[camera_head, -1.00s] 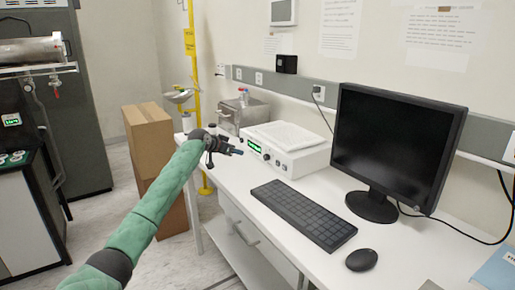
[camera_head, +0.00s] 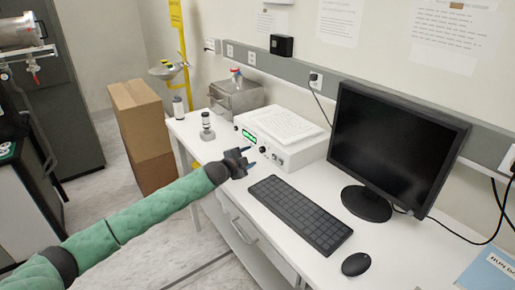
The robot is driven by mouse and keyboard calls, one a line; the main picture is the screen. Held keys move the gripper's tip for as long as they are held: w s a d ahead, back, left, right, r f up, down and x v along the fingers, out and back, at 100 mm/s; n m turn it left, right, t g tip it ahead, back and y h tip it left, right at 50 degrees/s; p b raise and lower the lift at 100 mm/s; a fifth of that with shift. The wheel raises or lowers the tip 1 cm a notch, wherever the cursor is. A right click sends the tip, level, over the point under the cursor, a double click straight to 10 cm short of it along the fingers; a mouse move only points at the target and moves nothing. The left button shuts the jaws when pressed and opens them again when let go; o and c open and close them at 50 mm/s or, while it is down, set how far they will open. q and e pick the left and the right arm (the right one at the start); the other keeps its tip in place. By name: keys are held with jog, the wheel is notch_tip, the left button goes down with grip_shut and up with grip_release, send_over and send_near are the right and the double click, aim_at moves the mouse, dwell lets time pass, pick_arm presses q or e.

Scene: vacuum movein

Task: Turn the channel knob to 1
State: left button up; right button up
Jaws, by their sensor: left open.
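A white instrument box (camera_head: 300,155) stands on the white desk with a paper sheet on top. Its front has a lit green display (camera_head: 249,136), a dark knob (camera_head: 263,149) to the right of the display and a smaller control (camera_head: 280,161) further right. Which knob is the channel knob, and its setting, are too small to read. My left gripper (camera_head: 249,157) is open and empty, in front of the box's front panel, close to the dark knob but seemingly apart from it. My right gripper is not in view.
A keyboard (camera_head: 300,214), mouse (camera_head: 356,264) and monitor (camera_head: 395,145) stand to the right. A metal box (camera_head: 236,97) and small bottles (camera_head: 207,127) are at the left on the desk (camera_head: 400,250). Cardboard boxes (camera_head: 143,130) stand on the floor at left.

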aim_at(261, 150)
pick_arm(q)
jog(key=p+x, duration=0.2)
jog(key=x, duration=0.3)
jog(key=shift+w+d, duration=0.1)
jog(key=shift+w, duration=0.25)
jog(key=shift+w+d+f, duration=0.2)
jog(key=shift+w+d, duration=0.2)
jog(key=shift+w, duration=0.15)
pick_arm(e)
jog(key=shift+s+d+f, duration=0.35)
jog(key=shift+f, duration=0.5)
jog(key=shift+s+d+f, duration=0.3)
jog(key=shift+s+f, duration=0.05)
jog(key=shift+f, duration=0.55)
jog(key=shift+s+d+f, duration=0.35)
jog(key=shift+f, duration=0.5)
pick_arm(q)
jog(key=c, duration=1)
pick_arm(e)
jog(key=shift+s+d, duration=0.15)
